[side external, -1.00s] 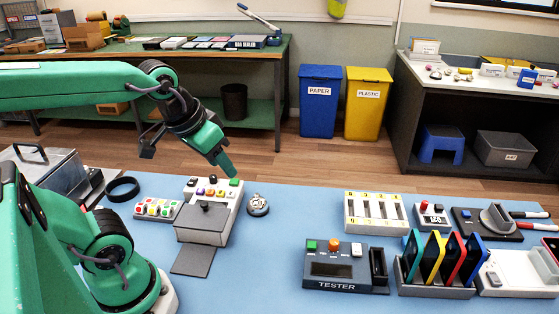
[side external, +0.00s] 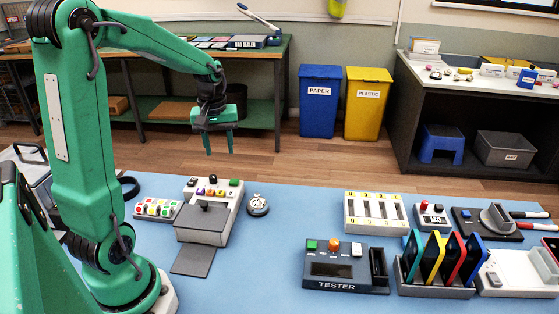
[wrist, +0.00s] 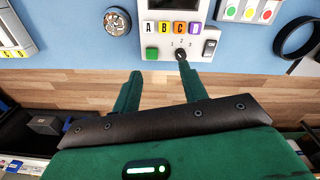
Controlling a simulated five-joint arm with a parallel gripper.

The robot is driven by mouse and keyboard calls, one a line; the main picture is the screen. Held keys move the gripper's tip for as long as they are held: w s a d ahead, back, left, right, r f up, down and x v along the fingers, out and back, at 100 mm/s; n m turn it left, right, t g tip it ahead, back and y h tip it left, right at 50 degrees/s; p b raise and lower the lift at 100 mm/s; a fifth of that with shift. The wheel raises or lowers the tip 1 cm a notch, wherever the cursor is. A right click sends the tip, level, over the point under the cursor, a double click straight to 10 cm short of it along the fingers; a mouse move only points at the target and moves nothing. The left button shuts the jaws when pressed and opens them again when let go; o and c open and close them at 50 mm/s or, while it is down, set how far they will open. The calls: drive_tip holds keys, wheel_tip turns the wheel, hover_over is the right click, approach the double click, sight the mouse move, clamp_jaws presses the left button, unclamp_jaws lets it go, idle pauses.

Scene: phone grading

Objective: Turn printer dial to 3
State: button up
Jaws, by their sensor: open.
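The printer (side external: 206,222) is a pale box with a grey front on the blue table. In the wrist view its panel (wrist: 164,44) has coloured A, B, C and D buttons. Its small dark dial (wrist: 181,54) is by the printed 1, 2 and 3. Which number the dial points to is too small to tell. My gripper (side external: 219,151) is open and empty, fingers down, above and beyond the printer in the side view. In the wrist view my gripper (wrist: 160,71) has one fingertip overlapping the dial's lower edge in the picture; no contact shows.
A green button (wrist: 151,53) and a black switch (wrist: 209,47) flank the dial. A round device (side external: 258,205) stands right of the printer, a tray of coloured buttons (side external: 157,208) left. The tester (side external: 340,268) is farther right. Blue table between them is clear.

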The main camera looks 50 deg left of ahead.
sight(213, 176)
drive_tip(key=a+f+n, duration=0.1)
drive_tip(key=a+f, duration=0.1)
drive_tip(key=a, duration=0.1)
drive_tip(key=a+f+n+g, duration=0.1)
drive_tip(key=a+f, duration=0.1)
drive_tip(key=shift+s+a+n, duration=0.1)
drive_tip(key=shift+a+n, duration=0.05)
drive_tip(key=shift+n, duration=0.15)
drive_tip(key=shift+f, duration=0.1)
drive_tip(key=shift+s+f, duration=0.2)
drive_tip(key=shift+f, duration=3.65)
drive_tip(key=shift+c, duration=0.2)
clamp_jaws()
